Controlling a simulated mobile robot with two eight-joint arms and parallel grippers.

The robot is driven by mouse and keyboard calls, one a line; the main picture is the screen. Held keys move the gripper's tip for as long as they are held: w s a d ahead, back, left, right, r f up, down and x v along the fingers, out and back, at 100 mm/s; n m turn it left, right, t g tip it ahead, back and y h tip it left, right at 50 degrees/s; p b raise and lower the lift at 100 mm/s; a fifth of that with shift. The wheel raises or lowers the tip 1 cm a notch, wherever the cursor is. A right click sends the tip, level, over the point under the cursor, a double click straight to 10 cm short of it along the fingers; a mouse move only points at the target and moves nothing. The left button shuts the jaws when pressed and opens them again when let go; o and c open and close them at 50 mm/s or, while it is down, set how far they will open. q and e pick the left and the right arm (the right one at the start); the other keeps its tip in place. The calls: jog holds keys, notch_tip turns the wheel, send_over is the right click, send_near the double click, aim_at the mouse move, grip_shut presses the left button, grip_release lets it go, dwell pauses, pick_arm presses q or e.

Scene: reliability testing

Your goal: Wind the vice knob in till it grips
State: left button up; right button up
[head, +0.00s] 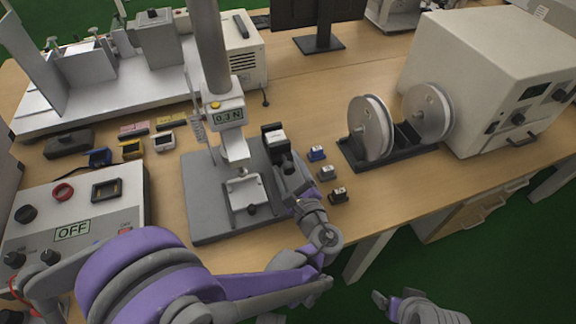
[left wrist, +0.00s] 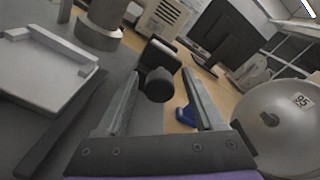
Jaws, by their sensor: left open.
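The small black vice (head: 271,133) stands at the right edge of the grey stand plate in the head view, with a pale piece at its top. Its round black knob (left wrist: 159,85) shows in the left wrist view in front of the vice body (left wrist: 158,54). My left gripper (head: 289,172) is open, with one finger on each side of the knob. I see gaps beside the knob, so the fingers look apart from it. In the head view the gripper partly hides the knob. My right gripper (head: 393,300) is low at the right, off the table; its opening is unclear.
A force gauge (head: 228,114) reading 0.3 N hangs above a metal fixture (head: 244,190) on the plate. Several small blocks (head: 327,173) lie just right of the vice. Two spools (head: 371,128) stand farther right. A control box (head: 75,215) reading OFF is at left.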

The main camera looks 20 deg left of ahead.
pick_arm(q)
jog(key=v, duration=1)
jog(key=shift+s+d, duration=0.25)
jog(key=shift+s, duration=0.05)
jog(key=shift+s+a+f+b, duration=0.1)
jog(key=shift+a+f+b, duration=0.25)
jog(key=shift+b, duration=0.8)
jog(key=shift+t, duration=0.3)
jog(key=shift+w+a+r, duration=0.1)
jog(key=shift+w+r, duration=0.05)
jog(key=shift+w, duration=0.2)
jog(key=b+x, duration=0.1)
jog(key=x, duration=0.9)
grip_shut()
